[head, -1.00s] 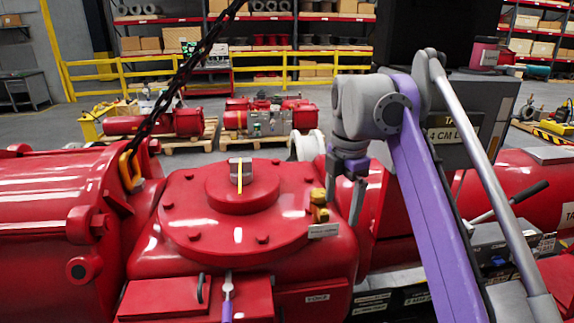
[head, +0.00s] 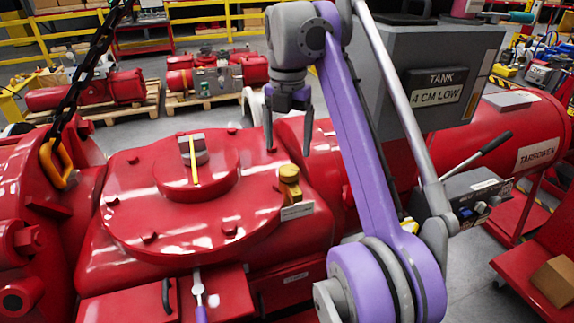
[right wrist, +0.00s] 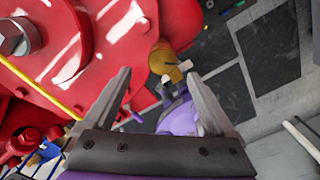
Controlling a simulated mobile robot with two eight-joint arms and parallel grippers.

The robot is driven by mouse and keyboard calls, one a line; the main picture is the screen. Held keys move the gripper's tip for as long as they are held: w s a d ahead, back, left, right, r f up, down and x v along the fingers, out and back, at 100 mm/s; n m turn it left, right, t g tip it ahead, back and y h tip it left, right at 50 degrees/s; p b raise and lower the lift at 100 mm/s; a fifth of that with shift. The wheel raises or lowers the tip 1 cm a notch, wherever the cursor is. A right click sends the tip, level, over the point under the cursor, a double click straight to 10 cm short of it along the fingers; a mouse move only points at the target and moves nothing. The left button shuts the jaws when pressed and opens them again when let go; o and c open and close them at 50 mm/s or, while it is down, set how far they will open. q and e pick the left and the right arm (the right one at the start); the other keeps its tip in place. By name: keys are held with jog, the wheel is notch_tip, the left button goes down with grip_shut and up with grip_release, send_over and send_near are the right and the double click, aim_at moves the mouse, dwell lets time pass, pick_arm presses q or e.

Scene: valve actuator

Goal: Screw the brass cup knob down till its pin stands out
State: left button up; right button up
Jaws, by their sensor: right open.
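My left gripper is not in view.
A yellow-striped grey cap (head: 193,152) sits on the cover's raised centre. A black chain with a yellow hook (head: 57,165) hangs at left. A grey box marked "TANK 4 CM LOW" (head: 437,85) and a grey lever (head: 483,150) are at right. A purple-handled piece (head: 198,288) is in front.

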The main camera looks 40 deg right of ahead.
aim_at(288, 169)
jog(key=f, duration=0.2)
jog(key=s+f+b, duration=0.1)
jog(key=f, duration=0.2)
jog(key=shift+f, duration=0.3)
jog(key=shift+w+f, duration=0.35)
jog(key=shift+s, duration=0.1)
jog(key=c, duration=1.4)
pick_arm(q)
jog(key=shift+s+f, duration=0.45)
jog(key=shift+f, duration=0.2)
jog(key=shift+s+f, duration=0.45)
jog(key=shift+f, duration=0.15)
pick_arm(e)
jog(key=shift+r, duration=0.1)
